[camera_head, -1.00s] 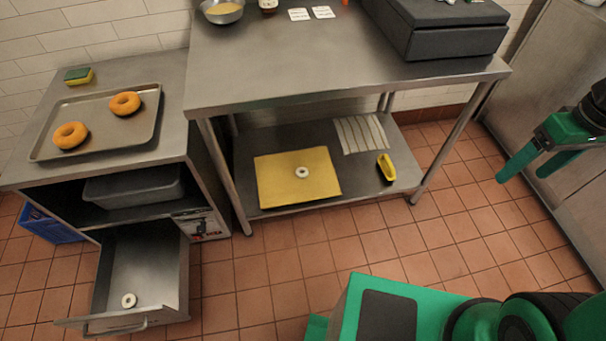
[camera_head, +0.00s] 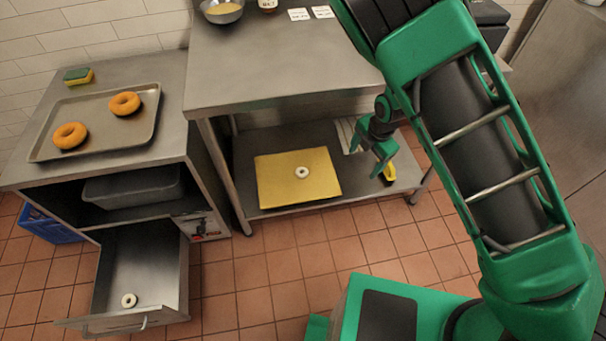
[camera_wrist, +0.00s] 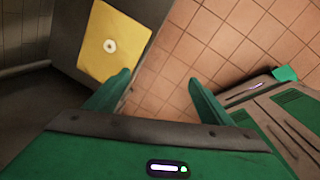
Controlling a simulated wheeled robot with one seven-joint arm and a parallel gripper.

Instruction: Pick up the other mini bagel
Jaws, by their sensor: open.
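One small pale mini bagel (camera_head: 302,172) lies on a yellow board (camera_head: 270,190) on the lower shelf of the steel table. It also shows in the wrist view (camera_wrist: 110,46). Another mini bagel (camera_head: 129,300) lies in the open drawer (camera_head: 150,262) at the lower left. Two larger orange-brown bagels (camera_head: 70,135) sit on a metal tray (camera_head: 100,148) on the left counter. My gripper (camera_head: 368,165) is open and empty, to the right of the yellow board and near the table's front. In the wrist view my two fingers (camera_wrist: 158,85) are spread apart with floor tiles between them.
The steel table top (camera_head: 270,60) stands above the lower shelf (camera_head: 250,150). A yellow object (camera_head: 389,173) and a striped cloth (camera_head: 345,132) lie on that shelf, partly behind my gripper. A grey bin (camera_head: 135,188) sits above the drawer. The tiled floor (camera_head: 245,270) in front is clear.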

